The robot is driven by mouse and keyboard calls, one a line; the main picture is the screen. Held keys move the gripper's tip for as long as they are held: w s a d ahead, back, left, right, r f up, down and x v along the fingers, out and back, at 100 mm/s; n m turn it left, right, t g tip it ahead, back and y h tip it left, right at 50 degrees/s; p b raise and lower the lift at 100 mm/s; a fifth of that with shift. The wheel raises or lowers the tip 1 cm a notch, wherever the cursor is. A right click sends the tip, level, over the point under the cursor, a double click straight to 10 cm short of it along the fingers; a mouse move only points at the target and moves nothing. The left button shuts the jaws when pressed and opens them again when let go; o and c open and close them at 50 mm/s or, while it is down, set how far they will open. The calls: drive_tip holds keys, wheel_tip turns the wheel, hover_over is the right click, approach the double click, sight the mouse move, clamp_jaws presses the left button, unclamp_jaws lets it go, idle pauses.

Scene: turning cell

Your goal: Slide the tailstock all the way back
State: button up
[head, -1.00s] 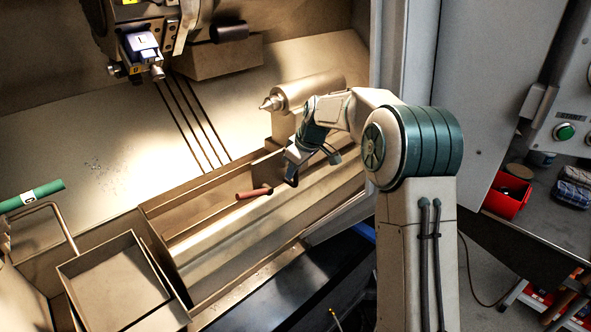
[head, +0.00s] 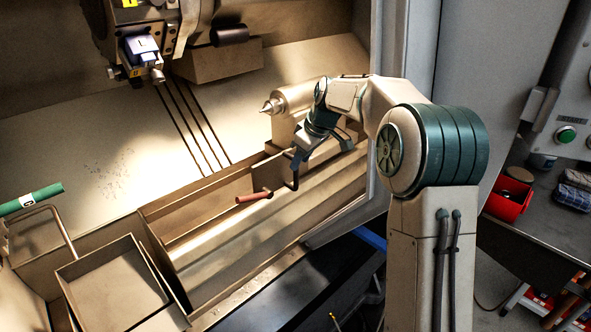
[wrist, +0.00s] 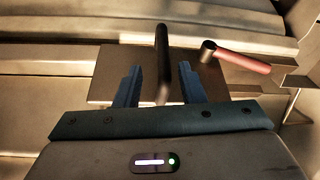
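The tailstock (head: 292,98), a pale cylinder with a pointed centre on a block, stands at the right of the lathe bed in the head view, partly hidden by my arm. Below it a brown plate (head: 266,178) carries a red-gripped lever (head: 254,197) and a dark upright handle (head: 295,172). In the wrist view the dark handle (wrist: 162,50) stands between the two blue fingers of my gripper (wrist: 159,70), with a visible gap on each side. The red lever (wrist: 243,62) lies to the right of the fingers, clear of them. My gripper is open around the dark handle.
The tool turret (head: 140,45) hangs at the upper left. An open tray (head: 110,280) and a green-gripped handle (head: 33,199) are at the lower left. The door edge (head: 400,50) stands close behind my arm. A red bin (head: 508,198) sits on the bench at right.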

drive_tip(key=v, duration=0.6)
drive_tip(key=s+d+f+m+h+p, duration=0.1)
drive_tip(key=s+d+m, duration=0.1)
drive_tip(key=s, duration=0.9)
drive_tip(key=s+d+f+m+h+p, duration=0.1)
drive_tip(key=s+m, duration=0.4)
drive_tip(key=s, duration=0.7)
drive_tip(key=s+d+f+m+h+p, duration=0.1)
drive_tip(key=s+d+f+m, duration=0.2)
drive_tip(key=s, duration=0.9)
drive_tip(key=shift+d+m+h, duration=0.3)
drive_tip(key=shift+d, duration=0.3)
